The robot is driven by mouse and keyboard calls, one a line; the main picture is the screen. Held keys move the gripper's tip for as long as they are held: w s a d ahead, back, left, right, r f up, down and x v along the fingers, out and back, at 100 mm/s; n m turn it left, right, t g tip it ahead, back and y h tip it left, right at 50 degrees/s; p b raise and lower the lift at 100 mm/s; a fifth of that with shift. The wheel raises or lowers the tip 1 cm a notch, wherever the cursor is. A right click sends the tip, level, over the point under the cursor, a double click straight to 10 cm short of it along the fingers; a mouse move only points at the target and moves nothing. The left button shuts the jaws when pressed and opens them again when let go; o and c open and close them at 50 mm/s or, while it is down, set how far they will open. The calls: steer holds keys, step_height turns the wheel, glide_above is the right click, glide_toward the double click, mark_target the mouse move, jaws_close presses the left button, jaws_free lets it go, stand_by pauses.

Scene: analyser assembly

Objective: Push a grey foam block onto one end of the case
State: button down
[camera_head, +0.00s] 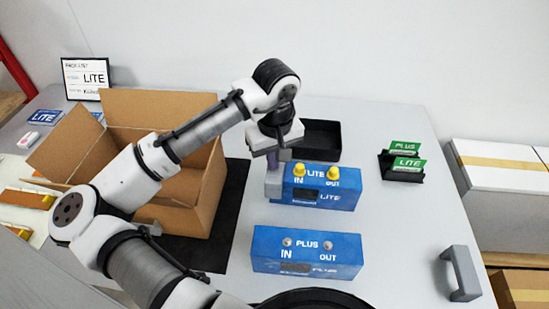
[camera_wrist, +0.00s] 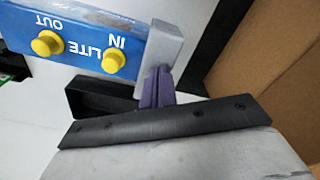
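The blue LITE case (camera_head: 318,194) lies on the table with two yellow caps on its top. It also shows upside down in the wrist view (camera_wrist: 85,52). A grey foam block (camera_head: 273,186) sits at the left end of the LITE case, against it or very close. In the wrist view this foam block (camera_wrist: 165,42) covers the case's end. My gripper (camera_wrist: 157,88) has its purple fingers close together on the block. A second grey foam block (camera_head: 460,273), U-shaped, stands apart at the table's right.
A blue PLUS case (camera_head: 307,253) without yellow caps lies in front. A black tray (camera_head: 320,139) is behind the LITE case. An open cardboard box (camera_head: 185,212) stands left on a black mat (camera_head: 232,205). Green cards (camera_head: 406,163) stand in a holder at right.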

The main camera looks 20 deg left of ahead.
steer(key=shift+d+f, duration=0.3)
steer(key=shift+f, duration=0.25)
steer(key=shift+d+f, duration=0.25)
steer(key=shift+f, duration=0.3)
step_height(320, 180, up, 2)
steer(key=shift+w+a+p, duration=0.15)
steer(key=shift+p, duration=0.95)
steer(key=r+p, duration=0.1)
steer(key=p, duration=0.1)
steer(key=w+r+p, duration=0.1)
steer(key=r, duration=0.1)
steer(key=shift+a+r+p, duration=0.15)
steer(key=shift+p, duration=0.2)
steer(key=shift+s+a+r, duration=0.1)
steer(key=shift+a+r, duration=0.05)
